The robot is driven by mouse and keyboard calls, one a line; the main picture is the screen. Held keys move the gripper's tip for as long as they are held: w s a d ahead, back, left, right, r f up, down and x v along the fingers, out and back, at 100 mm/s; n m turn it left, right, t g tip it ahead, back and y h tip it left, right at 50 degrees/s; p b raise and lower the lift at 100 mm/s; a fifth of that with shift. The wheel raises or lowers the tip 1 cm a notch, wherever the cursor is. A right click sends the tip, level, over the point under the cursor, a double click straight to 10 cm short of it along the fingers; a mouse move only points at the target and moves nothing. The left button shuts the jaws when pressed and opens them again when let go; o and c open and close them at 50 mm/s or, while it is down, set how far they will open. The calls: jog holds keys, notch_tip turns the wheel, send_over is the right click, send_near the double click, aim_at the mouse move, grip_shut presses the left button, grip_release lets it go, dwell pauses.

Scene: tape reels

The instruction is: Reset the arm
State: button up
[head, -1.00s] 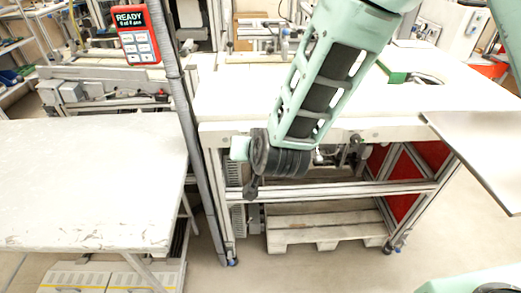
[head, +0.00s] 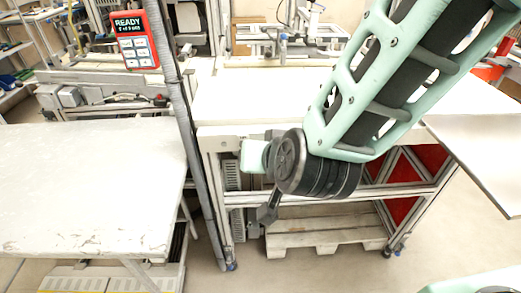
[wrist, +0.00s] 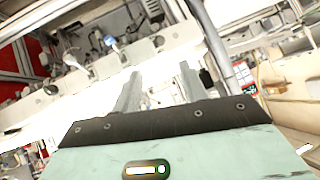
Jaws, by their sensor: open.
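My arm shows in the head view as a pale green lattice link slanting down from the upper right to a dark joint over the front edge of the white workbench (head: 255,97). I cannot make out my gripper in the head view. In the wrist view my gripper (wrist: 158,78) shows its two grey fingers apart, with nothing visible between them. The fingers reach over a blurred, tilted view of white and metal equipment. No tape reels can be made out.
A grey-white table (head: 90,190) is at the left, beside a grey post (head: 190,130). A red panel (head: 135,40) reading "READY" hangs near the post; it also shows in the wrist view (wrist: 243,76). A wooden pallet (head: 325,236) lies under the workbench. Floor shows at the lower right.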

jog(key=s+n+g+y, duration=0.2)
jog(key=s+n+g, duration=0.2)
jog(key=s+g, duration=0.3)
jog(key=s+d+r+n+g+h, duration=0.2)
jog(key=s+d+n+g+h, duration=0.1)
jog(key=s+d, duration=0.7)
jog(key=shift+d+n+h, duration=0.15)
jog(key=shift+n+h, duration=0.35)
jog(key=shift+h, duration=0.1)
jog(key=shift+s, duration=0.1)
